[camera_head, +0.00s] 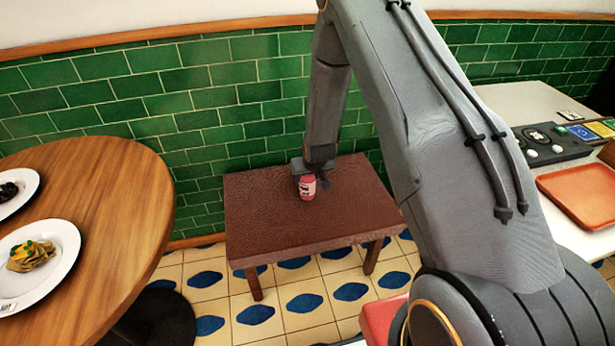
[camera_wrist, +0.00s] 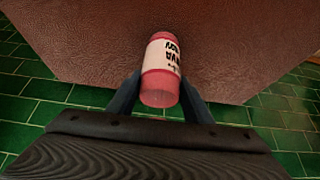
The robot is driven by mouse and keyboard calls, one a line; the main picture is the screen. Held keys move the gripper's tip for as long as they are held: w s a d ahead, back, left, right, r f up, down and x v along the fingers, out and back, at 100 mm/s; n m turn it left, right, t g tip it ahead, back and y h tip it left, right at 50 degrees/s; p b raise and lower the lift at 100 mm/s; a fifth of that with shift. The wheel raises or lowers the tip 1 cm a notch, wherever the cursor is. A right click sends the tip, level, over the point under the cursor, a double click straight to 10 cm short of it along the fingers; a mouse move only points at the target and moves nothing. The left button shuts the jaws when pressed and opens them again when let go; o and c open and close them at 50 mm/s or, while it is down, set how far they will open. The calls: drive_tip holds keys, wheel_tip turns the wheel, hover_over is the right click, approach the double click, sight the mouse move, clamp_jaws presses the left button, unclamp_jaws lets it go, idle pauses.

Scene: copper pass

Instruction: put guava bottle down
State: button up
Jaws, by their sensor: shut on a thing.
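The guava bottle (camera_head: 307,187) is pink-red with a white label, and it is at the brown table (camera_head: 265,222) near the back wall. It also shows in the wrist view (camera_wrist: 161,72), with dark lettering on the label. My gripper (camera_head: 303,178) reaches down to the bottle from behind, near the wall side of the table. In the wrist view its two fingers (camera_wrist: 158,98) stand on either side of the bottle and are shut on it. The bottle looks upright in the head view. I cannot tell whether its base touches the tabletop.
A round wooden table (camera_head: 120,215) with plates of food stands at the left. A white counter (camera_head: 525,105) with an orange tray (camera_head: 585,194) and a dark control panel (camera_head: 548,143) is at the right. The brown table's top around the bottle is clear. A green tiled wall (camera_head: 215,95) stands behind.

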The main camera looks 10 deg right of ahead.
drive_tip(key=o, duration=1)
drive_tip(key=shift+f, duration=0.15)
drive_tip(key=o, duration=0.4)
drive_tip(key=shift+c, duration=0.2)
